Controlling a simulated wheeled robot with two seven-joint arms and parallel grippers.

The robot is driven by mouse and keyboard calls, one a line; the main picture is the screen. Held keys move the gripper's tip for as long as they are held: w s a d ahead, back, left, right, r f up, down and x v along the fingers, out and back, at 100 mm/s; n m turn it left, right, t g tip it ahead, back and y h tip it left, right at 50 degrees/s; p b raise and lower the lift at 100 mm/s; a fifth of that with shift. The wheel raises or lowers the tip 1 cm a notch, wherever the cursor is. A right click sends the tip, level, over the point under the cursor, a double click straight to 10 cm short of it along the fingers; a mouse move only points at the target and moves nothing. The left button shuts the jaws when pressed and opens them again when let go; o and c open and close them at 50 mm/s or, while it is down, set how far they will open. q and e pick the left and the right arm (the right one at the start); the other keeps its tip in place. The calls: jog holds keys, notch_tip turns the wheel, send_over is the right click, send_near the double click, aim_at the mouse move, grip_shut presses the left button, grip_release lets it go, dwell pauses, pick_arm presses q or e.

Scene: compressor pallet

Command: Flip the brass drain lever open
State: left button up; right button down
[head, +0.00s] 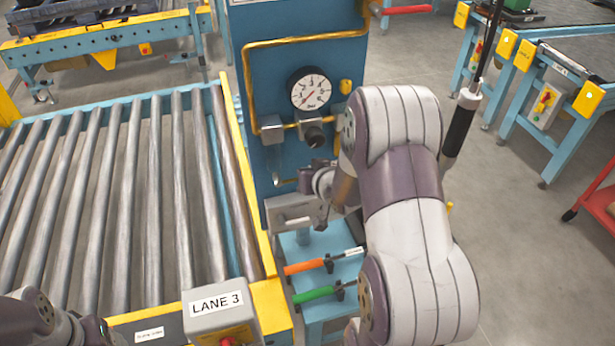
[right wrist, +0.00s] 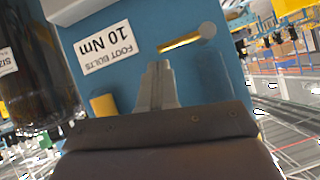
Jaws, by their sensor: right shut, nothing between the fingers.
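The brass drain lever (right wrist: 180,44) shows in the right wrist view as a short brass bar on the blue panel, with a round grey piece (right wrist: 208,30) at its right end. My right gripper (right wrist: 157,66) is shut and empty. Its fingertips appear just below and left of the lever in that view, with a visible gap. I cannot tell the depth between them. In the head view my right arm reaches across the blue panel (head: 270,80), and I cannot make out the lever or the fingertips clearly there. My left gripper is out of view; only part of its arm shows at bottom left.
A pressure gauge (head: 311,89), a black knob (head: 314,135) and brass piping (head: 247,75) are on the panel. A roller conveyor (head: 120,200) lies to the left. Orange-handled (head: 305,266) and green-handled (head: 315,292) tools lie below. A dark cylinder (right wrist: 40,85) stands left in the wrist view.

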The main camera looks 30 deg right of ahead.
jog(key=shift+w+f, duration=0.1)
jog(key=shift+f, duration=0.3)
jog(key=shift+d+f+m+y+p, duration=0.15)
jog(key=shift+f+m+y+p, duration=0.3)
jog(key=shift+y+p, duration=0.15)
dwell(0.3)
jog(key=a+f+m+t+y+b, duration=0.1)
jog(key=f+m+t+y, duration=0.1)
jog(key=f+m, duration=0.1)
jog(key=a+f+m+t+y+b, duration=0.1)
jog(key=f+m+t+y, duration=0.1)
jog(key=m, duration=0.1)
jog(key=a+f+m+t+y+b, duration=0.2)
jog(key=f+m, duration=0.1)
jog(key=m, duration=0.1)
jog(key=shift+w+f, duration=0.3)
jog(key=shift+w, duration=0.1)
dwell(0.5)
jog(key=shift+a, duration=0.1)
dwell(0.5)
